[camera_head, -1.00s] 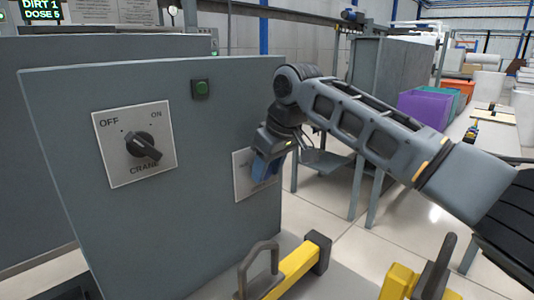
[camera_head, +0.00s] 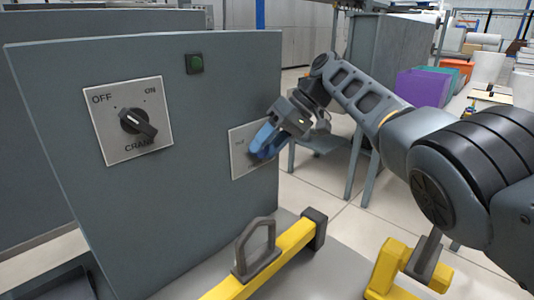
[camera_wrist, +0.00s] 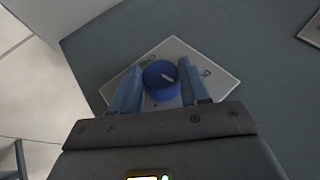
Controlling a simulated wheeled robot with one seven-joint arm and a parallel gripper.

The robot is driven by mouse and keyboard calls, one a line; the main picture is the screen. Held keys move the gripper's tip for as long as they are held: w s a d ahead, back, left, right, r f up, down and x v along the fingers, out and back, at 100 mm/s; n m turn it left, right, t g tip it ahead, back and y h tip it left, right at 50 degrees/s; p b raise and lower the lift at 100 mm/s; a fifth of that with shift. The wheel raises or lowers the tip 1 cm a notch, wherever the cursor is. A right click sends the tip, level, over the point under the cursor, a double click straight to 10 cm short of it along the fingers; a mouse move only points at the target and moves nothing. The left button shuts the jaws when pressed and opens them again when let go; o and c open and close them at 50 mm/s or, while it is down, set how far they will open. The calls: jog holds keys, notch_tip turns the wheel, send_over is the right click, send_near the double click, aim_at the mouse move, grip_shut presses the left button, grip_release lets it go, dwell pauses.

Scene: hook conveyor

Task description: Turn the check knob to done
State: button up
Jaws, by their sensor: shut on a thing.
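The check knob is a round blue knob (camera_wrist: 161,80) with a pale pointer line, on a light label plate (camera_wrist: 211,78) fixed to the grey panel. In the wrist view it sits between the two blue fingers of my gripper (camera_wrist: 160,88), which are shut on it. In the head view my gripper (camera_head: 262,142) reaches the plate (camera_head: 238,160) at the panel's right side from the right. The fingers hide the knob there. The plate's lettering is partly covered and too small to read.
A black crank knob (camera_head: 138,122) on an OFF/ON plate is on the panel's left. A green button (camera_head: 194,63) is above. A yellow bar with a grey handle (camera_head: 255,248) stands in front. A grey table (camera_head: 345,160) is to the right.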

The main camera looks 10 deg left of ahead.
jog(key=shift+b, duration=0.5)
jog(key=o, duration=1.1)
jog(key=shift+c, duration=0.2)
jog(key=shift+w, duration=0.1)
jog(key=s+d+r, duration=0.3)
jog(key=d+r, duration=0.8)
jog(key=shift+d+p, duration=0.15)
jog(key=shift+p, duration=0.15)
jog(key=shift+s, duration=0.1)
